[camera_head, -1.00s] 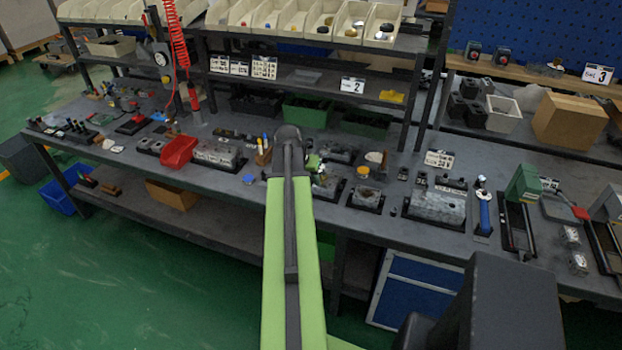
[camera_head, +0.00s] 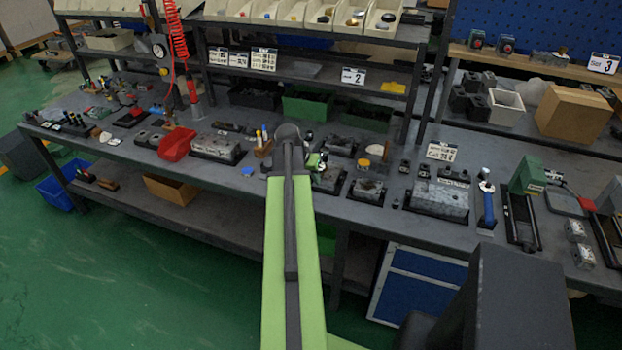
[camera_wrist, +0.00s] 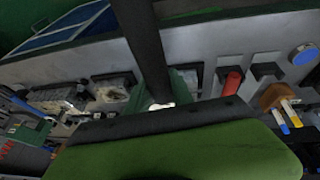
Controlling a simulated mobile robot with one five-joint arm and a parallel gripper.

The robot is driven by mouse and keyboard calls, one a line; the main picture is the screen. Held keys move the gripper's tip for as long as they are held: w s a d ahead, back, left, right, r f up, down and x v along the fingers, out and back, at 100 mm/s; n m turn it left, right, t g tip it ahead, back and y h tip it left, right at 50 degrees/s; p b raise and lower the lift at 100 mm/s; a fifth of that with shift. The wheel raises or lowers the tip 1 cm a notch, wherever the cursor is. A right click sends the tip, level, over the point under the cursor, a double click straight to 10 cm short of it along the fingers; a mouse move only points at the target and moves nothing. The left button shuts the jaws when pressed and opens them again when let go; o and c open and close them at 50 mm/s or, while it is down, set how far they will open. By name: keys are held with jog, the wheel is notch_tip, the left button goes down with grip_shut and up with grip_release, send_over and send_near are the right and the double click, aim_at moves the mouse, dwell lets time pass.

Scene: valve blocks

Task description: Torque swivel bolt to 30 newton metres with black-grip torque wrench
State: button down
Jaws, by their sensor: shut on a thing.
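My gripper (camera_wrist: 161,92) shows in the wrist view as dark green fingers either side of a long black bar (camera_wrist: 147,45). The bar looks like the torque wrench's black grip, and the gripper is shut on it. A small white patch shows at its near end. In the head view my gripper (camera_head: 314,162) is over the middle of the bench, mostly hidden behind my arm. Grey metal valve blocks stand right of it, a large one (camera_head: 440,199) and a smaller one (camera_head: 368,189). I cannot pick out the swivel bolt or the wrench's head.
A blue-handled wrench (camera_head: 488,207) stands in a holder right of the large block. A red bin (camera_head: 177,145) and another metal block (camera_head: 214,147) are on the left. Shelves with cream bins (camera_head: 295,14) rise behind.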

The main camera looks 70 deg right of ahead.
jog(key=shift+f+b, duration=1.3)
dwell(0.5)
jog(key=shift+w+m+g, duration=0.3)
jog(key=shift+w+m, duration=0.6)
jog(key=shift+w, duration=0.4)
jog(key=shift+w, duration=0.1)
jog(key=shift+w+d+m+g+y, duration=0.2)
jog(key=shift+w+m, duration=0.25)
jog(key=shift+w, duration=0.15)
jog(key=shift+w+d+m+g+y, duration=0.1)
jog(key=shift+w+m+g, duration=0.1)
jog(key=shift+w+m, duration=0.35)
jog(key=shift+w+d+m+g+y, duration=0.2)
jog(key=shift+w+m, duration=0.25)
jog(key=shift+w, duration=0.2)
jog(key=shift+w+d+m+g+y, duration=0.1)
jog(key=shift+w+d+m, duration=0.1)
jog(key=shift+w+m, duration=0.35)
